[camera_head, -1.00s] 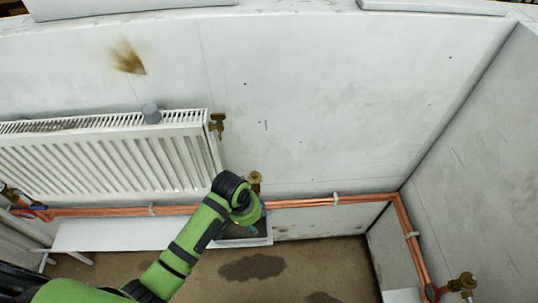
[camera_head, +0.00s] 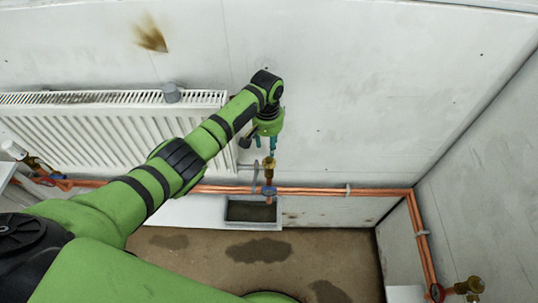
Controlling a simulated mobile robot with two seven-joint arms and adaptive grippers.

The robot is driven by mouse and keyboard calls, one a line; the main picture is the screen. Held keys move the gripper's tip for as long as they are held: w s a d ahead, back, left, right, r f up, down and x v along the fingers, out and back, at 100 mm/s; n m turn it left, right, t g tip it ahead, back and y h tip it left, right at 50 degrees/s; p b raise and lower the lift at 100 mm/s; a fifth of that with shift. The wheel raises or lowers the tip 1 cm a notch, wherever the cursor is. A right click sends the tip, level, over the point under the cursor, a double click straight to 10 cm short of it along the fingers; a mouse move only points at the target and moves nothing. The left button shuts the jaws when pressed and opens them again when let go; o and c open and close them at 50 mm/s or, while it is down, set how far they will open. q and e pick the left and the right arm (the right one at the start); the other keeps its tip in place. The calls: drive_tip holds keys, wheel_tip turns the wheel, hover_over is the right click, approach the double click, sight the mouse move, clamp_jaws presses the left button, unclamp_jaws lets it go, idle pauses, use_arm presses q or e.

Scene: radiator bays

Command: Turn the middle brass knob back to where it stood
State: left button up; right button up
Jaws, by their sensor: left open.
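The middle brass knob (camera_head: 268,163) stands upright on a valve above the copper pipe, just right of the radiator's lower right end. A blue part (camera_head: 268,190) shows below it at the pipe. Another brass valve (camera_head: 37,164) is at the far left, and a further brass knob (camera_head: 471,286) is at the lower right. My right gripper is out of view.
The white radiator (camera_head: 85,130) hangs on the wall at left, partly hidden by my left arm. Copper pipes (camera_head: 320,192) run along the wall and down the right corner. A grey tray (camera_head: 253,225) sits below the valve. Dark stains mark the floor.

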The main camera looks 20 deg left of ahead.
sight(269, 158)
use_arm(q)
drive_tip(key=shift+s+f+b, duration=0.1)
drive_tip(key=shift+f+b, duration=0.3)
drive_tip(key=shift+f, duration=0.25)
wheel_tip(269, 158, down, 6)
drive_tip(key=b, duration=0.5)
drive_tip(key=shift+r+b, duration=0.1)
drive_tip(key=shift+b, duration=0.25)
drive_tip(key=shift+r, duration=0.1)
drive_tip(key=shift+c, duration=0.4)
clamp_jaws()
